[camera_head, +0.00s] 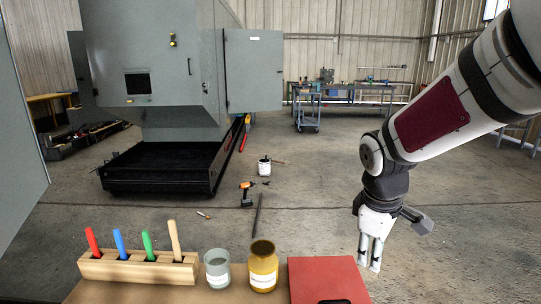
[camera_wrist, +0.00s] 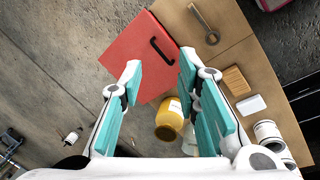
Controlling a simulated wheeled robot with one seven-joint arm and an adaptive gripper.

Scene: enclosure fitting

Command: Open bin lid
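The bin lid appears to be the flat red square panel (camera_head: 325,278) at the front of the bench, just right of the yellow jar. In the wrist view the red panel (camera_wrist: 130,58) shows with a black bar handle (camera_wrist: 161,49) near its right side. The handle (camera_head: 334,301) is cut off at the bottom of the head view. My gripper (camera_head: 369,268) points down, to the right of the panel. In the wrist view my gripper (camera_wrist: 160,62) has its teal-padded fingers apart with nothing between the tips. What lies under the panel is hidden.
A yellow jar (camera_head: 263,268), a glass jar (camera_head: 217,270) and a wooden rack (camera_head: 135,269) with several coloured pegs stand left of the panel. In the wrist view a wrench (camera_wrist: 204,24) and white cups (camera_wrist: 268,132) lie along the bench. Floor right of the bench is clear.

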